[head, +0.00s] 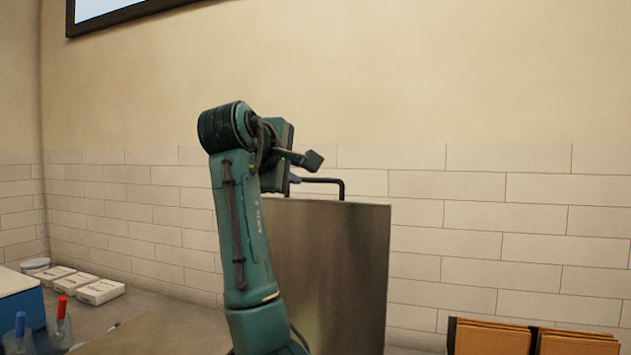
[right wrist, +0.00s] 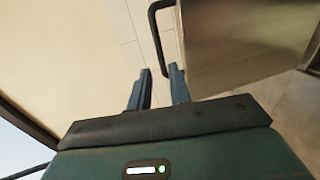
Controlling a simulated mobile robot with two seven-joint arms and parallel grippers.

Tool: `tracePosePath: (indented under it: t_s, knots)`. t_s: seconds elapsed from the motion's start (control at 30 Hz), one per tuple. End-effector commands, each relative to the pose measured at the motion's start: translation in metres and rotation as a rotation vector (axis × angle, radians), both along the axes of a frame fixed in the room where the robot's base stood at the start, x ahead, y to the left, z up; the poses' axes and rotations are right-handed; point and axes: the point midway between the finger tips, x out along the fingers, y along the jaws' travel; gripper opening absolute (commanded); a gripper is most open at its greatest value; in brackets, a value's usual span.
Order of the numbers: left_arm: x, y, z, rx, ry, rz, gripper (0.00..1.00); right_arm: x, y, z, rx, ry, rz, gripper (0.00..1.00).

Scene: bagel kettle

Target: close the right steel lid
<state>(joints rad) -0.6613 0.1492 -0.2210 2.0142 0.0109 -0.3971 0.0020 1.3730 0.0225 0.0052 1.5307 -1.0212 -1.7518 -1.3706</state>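The right steel lid (head: 330,265) stands upright in the head view, a flat metal panel with a black bar handle (head: 335,182) at its top edge. My right gripper (head: 305,169) is at the lid's upper left, beside the handle. In the right wrist view its two fingers (right wrist: 159,88) are apart with nothing gripped between them. The handle (right wrist: 155,35) shows just beyond the fingertips, near the right finger; I cannot tell whether they touch. The lid (right wrist: 235,45) fills the upper right there. My right arm covers the lid's left part. My left gripper is out of view.
A counter (head: 165,320) at the lower left holds white boxes (head: 100,291), a blue container (head: 22,310) and bottles with red and blue tops. Brown wooden boxes (head: 490,338) stand at the lower right. A tiled wall (head: 480,215) is behind the lid.

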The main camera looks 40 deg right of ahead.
Motion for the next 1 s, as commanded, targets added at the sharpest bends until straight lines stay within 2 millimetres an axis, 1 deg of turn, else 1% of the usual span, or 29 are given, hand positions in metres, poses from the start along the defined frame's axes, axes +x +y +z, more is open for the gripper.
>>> tracePosePath:
  t_s: [0.03,0.1,0.3,0.5,0.7,0.97,1.0]
  knots:
    - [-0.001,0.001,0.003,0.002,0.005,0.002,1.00,0.004,-0.010,-0.002,0.000,0.004,-0.004,0.20]
    - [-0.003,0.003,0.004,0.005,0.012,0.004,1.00,0.011,-0.022,-0.006,0.001,0.005,-0.004,0.20]
    - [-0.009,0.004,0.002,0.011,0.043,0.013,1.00,0.029,-0.059,-0.018,0.001,0.005,-0.004,0.20]
    - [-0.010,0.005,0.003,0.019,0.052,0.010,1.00,0.043,-0.084,-0.028,-0.001,0.004,-0.003,0.20]
    - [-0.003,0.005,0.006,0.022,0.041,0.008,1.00,0.048,-0.095,-0.033,0.000,0.002,-0.001,0.20]
    - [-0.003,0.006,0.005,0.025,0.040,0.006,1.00,0.049,-0.096,-0.034,-0.001,0.001,-0.001,0.20]
    - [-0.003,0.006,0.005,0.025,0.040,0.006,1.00,0.049,-0.096,-0.034,-0.001,0.001,-0.001,0.17]
